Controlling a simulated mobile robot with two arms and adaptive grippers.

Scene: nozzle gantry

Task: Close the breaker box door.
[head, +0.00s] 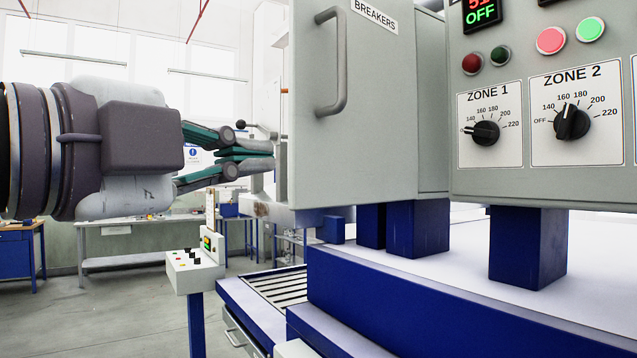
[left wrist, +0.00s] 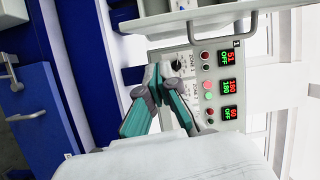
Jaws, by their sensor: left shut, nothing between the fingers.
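The breaker box door (head: 375,120) is a grey panel with a "BREAKERS" label, left of the control panel in the head view. A grey bar handle (head: 345,62) stands near its left edge. I cannot tell how far the door stands open. My left gripper (head: 272,155) is shut and empty, just left of the door's left edge. In the left wrist view the shut fingertips (left wrist: 159,72) point toward the control panel, and the handle (left wrist: 253,24) shows at the top, apart from them. The box's inside is hidden. My right gripper is not in view.
The control panel (head: 545,180) with knobs, lights and displays is right of the box. Blue posts (head: 528,245) stand below on a white-topped blue base. A small button pedestal (head: 194,272) stands lower left. Floor (head: 90,325) is clear farther left.

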